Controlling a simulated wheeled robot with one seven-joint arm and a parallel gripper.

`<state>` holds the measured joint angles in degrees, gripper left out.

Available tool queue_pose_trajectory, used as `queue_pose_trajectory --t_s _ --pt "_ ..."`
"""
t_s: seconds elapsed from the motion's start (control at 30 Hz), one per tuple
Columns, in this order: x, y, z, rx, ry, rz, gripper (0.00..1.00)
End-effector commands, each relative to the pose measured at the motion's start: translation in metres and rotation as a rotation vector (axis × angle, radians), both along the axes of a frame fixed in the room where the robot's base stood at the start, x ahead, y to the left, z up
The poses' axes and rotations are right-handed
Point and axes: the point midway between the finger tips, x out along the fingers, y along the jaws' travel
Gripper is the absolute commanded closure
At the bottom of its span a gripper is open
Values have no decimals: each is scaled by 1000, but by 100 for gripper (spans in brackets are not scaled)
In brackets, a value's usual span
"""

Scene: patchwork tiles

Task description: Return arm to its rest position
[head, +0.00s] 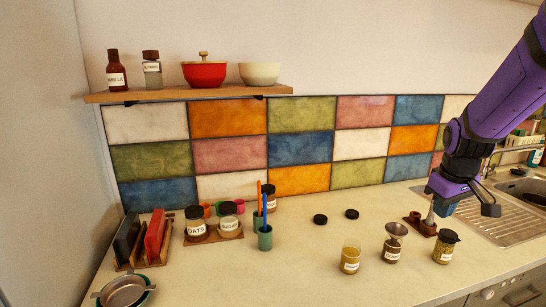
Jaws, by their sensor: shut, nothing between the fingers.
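My purple arm (502,88) reaches in from the upper right, in front of the tiled wall. My gripper (445,206) points down over the right part of the counter. It is shut and holds nothing. It is close beside a greyish upright object (430,213) standing on a small brown wooden base (420,226). I cannot tell whether the two touch. The fingertips are small and partly hidden in this view.
Near the gripper stand a lidded jar (445,248), a jar with a funnel (393,246) and an open jar (350,258). The sink drainer (515,220) lies to the right. A shelf (190,93) holds bottles and bowls at left. The front middle counter is clear.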

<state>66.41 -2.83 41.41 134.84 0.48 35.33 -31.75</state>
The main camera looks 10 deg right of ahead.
Motion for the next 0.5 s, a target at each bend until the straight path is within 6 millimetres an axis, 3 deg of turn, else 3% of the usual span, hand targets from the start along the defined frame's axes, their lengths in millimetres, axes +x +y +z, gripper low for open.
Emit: queue_pose_trajectory --t_s 0.1,0.5 --pt "-6 26 16 -37 -4 -3 100" --pt "-46 97 68 -86 -86 -46 100"
